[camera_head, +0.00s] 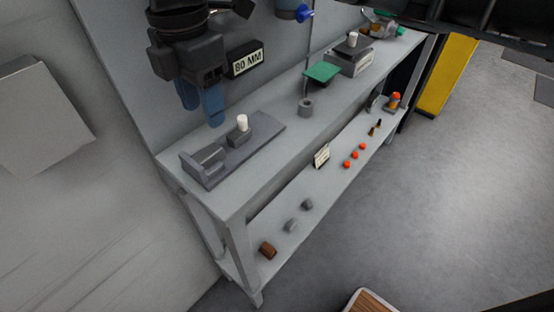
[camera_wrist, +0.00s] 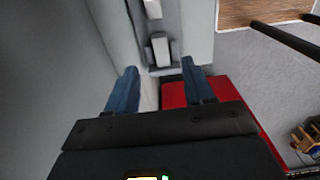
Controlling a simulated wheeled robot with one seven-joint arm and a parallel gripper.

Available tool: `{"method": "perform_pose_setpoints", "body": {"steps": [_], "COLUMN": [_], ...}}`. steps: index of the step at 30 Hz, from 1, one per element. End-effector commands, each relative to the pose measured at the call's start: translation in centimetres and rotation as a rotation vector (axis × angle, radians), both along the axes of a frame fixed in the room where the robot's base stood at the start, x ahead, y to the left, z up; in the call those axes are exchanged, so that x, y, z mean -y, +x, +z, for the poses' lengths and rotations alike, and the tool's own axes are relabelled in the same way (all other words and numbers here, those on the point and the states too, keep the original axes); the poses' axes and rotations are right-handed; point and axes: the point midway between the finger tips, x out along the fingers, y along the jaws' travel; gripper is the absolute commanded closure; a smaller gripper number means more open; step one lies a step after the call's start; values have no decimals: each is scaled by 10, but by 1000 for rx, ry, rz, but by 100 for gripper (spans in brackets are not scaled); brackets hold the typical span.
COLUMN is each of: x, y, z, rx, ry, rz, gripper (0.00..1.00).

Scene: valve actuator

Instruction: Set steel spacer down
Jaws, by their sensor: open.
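My gripper (camera_head: 203,108) hangs at the upper left of the head view, its blue fingers pointing down above the back edge of the bench. In the wrist view its two blue fingers (camera_wrist: 158,84) are apart, with nothing visibly held between them. A short grey metal cylinder (camera_head: 306,107) stands on the bench top, right of my gripper. Two similar grey cylinders, one nearer (camera_head: 291,226) and one farther (camera_head: 308,204), sit on the lower shelf. I cannot tell which of these is the steel spacer.
A dark grey vise-like fixture (camera_head: 210,168) with a white-topped block (camera_head: 242,124) lies on the bench top (camera_head: 270,165). A sign reads "80 MM" (camera_head: 248,61). A green plate (camera_head: 323,72) stands farther along. The lower shelf holds a brown block (camera_head: 268,250) and several orange pieces.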

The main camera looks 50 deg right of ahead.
Motion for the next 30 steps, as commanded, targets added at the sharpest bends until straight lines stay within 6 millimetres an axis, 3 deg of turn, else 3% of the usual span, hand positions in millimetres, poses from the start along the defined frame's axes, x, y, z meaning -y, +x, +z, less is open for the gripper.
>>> {"method": "perform_pose_setpoints", "body": {"steps": [5, 8, 11, 16, 21, 25, 30], "x": [-1, -13, -39, -116, -184, -220, -245], "y": [0, 1, 4, 10, 15, 16, 18], "z": [0, -2, -5, -2, 17, 34, 52], "rx": [2, 15, 46, 135, 218, 263, 310], "ry": [4, 41, 130, 413, 724, 946, 1203], "rz": [1, 3, 6, -16, -91, -179, -336], "gripper": [47, 47, 47, 47, 47, 47, 47]}}
